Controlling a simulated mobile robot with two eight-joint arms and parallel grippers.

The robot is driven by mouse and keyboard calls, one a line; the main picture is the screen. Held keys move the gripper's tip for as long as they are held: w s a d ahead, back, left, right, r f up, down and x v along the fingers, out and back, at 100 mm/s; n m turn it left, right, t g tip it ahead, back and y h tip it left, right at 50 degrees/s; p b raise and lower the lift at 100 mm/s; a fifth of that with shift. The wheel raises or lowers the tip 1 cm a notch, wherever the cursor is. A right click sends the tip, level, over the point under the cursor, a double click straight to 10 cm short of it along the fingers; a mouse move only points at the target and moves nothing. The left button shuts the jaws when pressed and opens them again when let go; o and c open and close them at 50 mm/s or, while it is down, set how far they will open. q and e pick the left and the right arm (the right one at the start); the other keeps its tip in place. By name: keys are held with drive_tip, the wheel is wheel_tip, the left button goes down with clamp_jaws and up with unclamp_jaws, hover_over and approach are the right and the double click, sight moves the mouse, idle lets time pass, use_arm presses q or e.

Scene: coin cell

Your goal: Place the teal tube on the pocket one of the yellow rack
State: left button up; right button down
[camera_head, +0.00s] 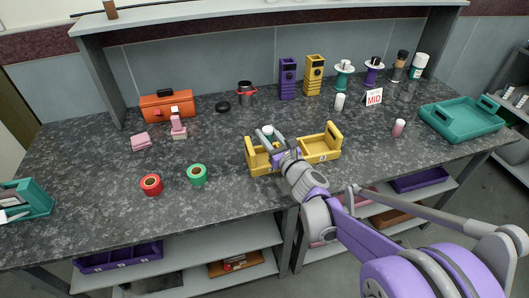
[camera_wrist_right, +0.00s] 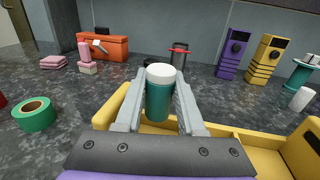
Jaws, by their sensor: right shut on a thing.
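The teal tube (camera_wrist_right: 159,97) has a white cap and stands roughly upright between the fingers of my right gripper (camera_wrist_right: 160,90). In the head view the cap of the tube (camera_head: 267,130) shows just beyond the fingertips. The yellow rack (camera_head: 333,143) sits mid-table with raised handles at both ends. My right gripper (camera_head: 267,138) is shut on the tube at the rack's left part. The rack's wall (camera_wrist_right: 108,106) also shows in the right wrist view. The tube's lower end is hidden, so I cannot tell whether it touches the pocket floor. My left gripper is not in view.
A green tape roll (camera_head: 197,174) and a red tape roll (camera_head: 151,184) lie left of the rack. A pink-white tube (camera_head: 398,128) and a teal tray (camera_head: 465,118) are to the right. Purple (camera_head: 288,79) and yellow (camera_head: 314,75) holders stand behind.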

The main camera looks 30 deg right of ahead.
wheel_tip(320, 180, down, 2)
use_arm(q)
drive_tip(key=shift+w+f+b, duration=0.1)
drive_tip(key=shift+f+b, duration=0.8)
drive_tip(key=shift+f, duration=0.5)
use_arm(e)
drive_tip(key=shift+f, duration=2.3)
drive_tip(key=shift+f, duration=0.2)
drive_tip(key=c, duration=0.5)
unclamp_jaws()
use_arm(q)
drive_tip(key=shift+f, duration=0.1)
